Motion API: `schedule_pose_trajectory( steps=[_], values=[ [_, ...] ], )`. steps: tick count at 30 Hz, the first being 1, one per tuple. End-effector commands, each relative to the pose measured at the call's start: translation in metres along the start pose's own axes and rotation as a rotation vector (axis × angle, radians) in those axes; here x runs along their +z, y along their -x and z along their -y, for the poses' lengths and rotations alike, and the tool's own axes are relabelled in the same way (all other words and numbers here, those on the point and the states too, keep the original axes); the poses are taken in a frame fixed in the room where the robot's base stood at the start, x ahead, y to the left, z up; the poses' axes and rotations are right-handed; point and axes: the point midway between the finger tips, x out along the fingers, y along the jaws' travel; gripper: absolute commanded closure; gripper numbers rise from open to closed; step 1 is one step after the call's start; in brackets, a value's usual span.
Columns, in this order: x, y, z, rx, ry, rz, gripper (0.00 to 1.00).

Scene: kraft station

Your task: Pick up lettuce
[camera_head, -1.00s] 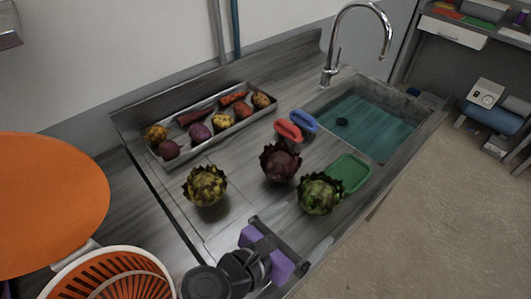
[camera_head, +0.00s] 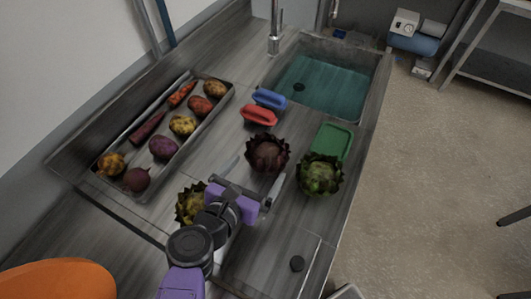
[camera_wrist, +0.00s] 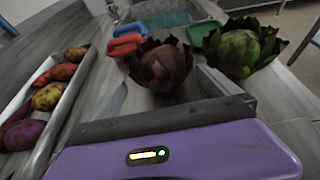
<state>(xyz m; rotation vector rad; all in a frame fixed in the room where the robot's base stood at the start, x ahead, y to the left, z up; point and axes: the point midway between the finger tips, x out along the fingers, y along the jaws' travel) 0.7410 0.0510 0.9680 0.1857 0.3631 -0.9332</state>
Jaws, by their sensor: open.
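Three leafy lettuce-like heads stand on the grey counter. The dark red head (camera_head: 267,152) is just beyond my gripper (camera_head: 254,176); it also shows in the wrist view (camera_wrist: 161,66), straight ahead between the fingers. The green head (camera_head: 319,175) is to its right, and also at the upper right of the wrist view (camera_wrist: 244,48). The yellow-green head (camera_head: 189,203) is partly hidden behind my gripper and arm. My gripper is open, its fingers spread wide, with nothing held between them.
A metal tray (camera_head: 203,127) of root vegetables lies at the left. An orange round item (camera_head: 58,280) is at the lower left.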

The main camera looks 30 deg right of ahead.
Motion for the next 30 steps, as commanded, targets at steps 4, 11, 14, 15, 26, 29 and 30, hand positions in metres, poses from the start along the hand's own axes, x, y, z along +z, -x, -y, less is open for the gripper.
schedule_pose_trajectory(
  steps=[4,11,14,15,26,29,30],
  values=[
    [0.001,-0.016,0.000,-0.001,0.000,0.000,0.00],
    [0.002,-0.034,0.002,-0.002,0.003,0.001,0.00],
    [0.002,-0.049,0.004,-0.003,0.003,0.001,0.00],
    [0.001,-0.055,0.003,-0.002,0.001,0.000,0.00],
    [-0.002,-0.072,0.002,0.001,0.002,-0.001,0.00],
    [-0.002,-0.071,0.002,0.001,0.001,-0.001,0.08],
    [-0.002,-0.071,0.002,0.001,0.001,-0.001,0.16]
  ],
)
